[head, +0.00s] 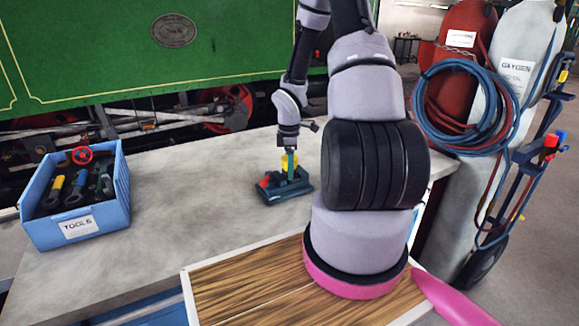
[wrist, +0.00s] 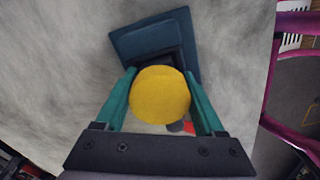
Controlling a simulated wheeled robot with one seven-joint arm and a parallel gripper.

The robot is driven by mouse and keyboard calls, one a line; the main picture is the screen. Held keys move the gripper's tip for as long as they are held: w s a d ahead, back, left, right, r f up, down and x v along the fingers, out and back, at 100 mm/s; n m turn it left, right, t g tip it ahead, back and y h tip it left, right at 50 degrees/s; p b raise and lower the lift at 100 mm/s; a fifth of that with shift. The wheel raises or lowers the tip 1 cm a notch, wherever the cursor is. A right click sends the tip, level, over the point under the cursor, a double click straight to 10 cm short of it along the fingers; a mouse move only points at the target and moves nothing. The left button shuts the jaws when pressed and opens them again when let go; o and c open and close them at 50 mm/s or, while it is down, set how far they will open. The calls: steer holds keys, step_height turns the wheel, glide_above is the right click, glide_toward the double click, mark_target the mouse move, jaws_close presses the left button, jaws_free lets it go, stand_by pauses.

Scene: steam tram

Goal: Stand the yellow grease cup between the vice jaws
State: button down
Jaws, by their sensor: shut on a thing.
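The yellow grease cup (wrist: 160,94) is between the two green fingers of my gripper (wrist: 161,100) in the wrist view, seen from above as a round yellow top. My gripper is shut on it. In the head view the cup (head: 289,160) shows at my gripper (head: 289,163), low over the dark blue-green vice (head: 285,188) on the bench. In the wrist view the vice (wrist: 155,37) lies beneath and beyond the cup. The cup hides part of the jaw gap, so I cannot tell whether its base touches the vice.
A blue box (head: 78,195) labelled TOOLS, holding several tools, stands at the left of the grey bench (head: 180,215). The bench is clear between box and vice. Gas cylinders with hoses (head: 475,110) stand off the right end. A green tram (head: 120,50) is behind.

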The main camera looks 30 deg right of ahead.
steer(key=shift+f, duration=0.3)
stand_by(0.5)
steer(key=shift+s+f, duration=0.35)
steer(key=shift+f, duration=0.1)
stand_by(3.1)
jaws_free()
steer(key=shift+c, duration=0.4)
steer(key=shift+r, duration=0.1)
steer(key=shift+w+r, duration=0.15)
steer(key=shift+r, duration=0.25)
steer(key=shift+w+r, duration=0.15)
steer(key=shift+r, duration=2.9)
